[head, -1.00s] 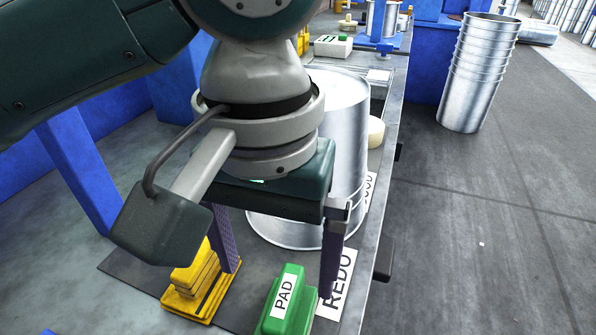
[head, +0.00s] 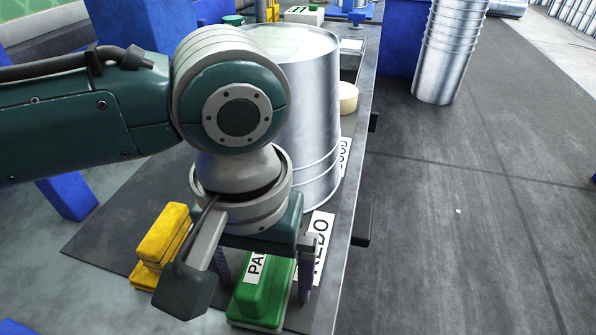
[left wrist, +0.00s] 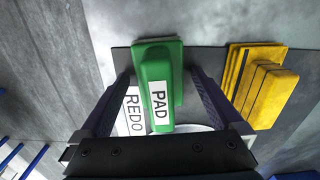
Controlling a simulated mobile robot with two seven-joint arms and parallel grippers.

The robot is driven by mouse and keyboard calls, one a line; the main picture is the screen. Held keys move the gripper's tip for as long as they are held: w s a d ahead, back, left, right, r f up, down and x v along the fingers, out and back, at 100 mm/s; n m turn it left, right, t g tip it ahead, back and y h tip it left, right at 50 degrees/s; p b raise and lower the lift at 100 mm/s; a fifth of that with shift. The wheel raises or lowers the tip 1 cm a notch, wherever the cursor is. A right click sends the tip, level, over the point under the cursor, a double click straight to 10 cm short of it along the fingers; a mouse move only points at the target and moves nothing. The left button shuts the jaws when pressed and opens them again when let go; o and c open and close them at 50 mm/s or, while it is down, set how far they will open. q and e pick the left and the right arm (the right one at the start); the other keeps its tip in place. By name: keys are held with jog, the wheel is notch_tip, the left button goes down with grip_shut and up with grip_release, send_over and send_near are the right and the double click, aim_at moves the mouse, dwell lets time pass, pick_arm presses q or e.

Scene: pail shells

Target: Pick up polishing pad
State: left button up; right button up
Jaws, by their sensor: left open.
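The polishing pad is a green block with a white PAD label (head: 262,300), lying on the dark mat near the front of the bench. It also shows in the left wrist view (left wrist: 157,70). My left gripper (head: 264,288) is open and points down over the pad. In the left wrist view my left gripper's fingers (left wrist: 160,78) stand on either side of the pad, with a gap visible at both sides. In the head view the gripper body hides part of the pad's label. My right gripper is not in view.
A yellow stepped block (head: 163,238) lies left of the pad. A REDO label (head: 320,238) lies just right of it, near the bench edge. A large metal pail (head: 312,110) stands behind the gripper. Stacked pails (head: 448,55) stand on the floor at right.

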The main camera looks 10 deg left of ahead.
aim_at(258, 260)
pick_arm(q)
jog(key=c, duration=1.4)
notch_tip(258, 260, up, 20)
jog(key=p, duration=0.5)
jog(key=shift+p, duration=0.3)
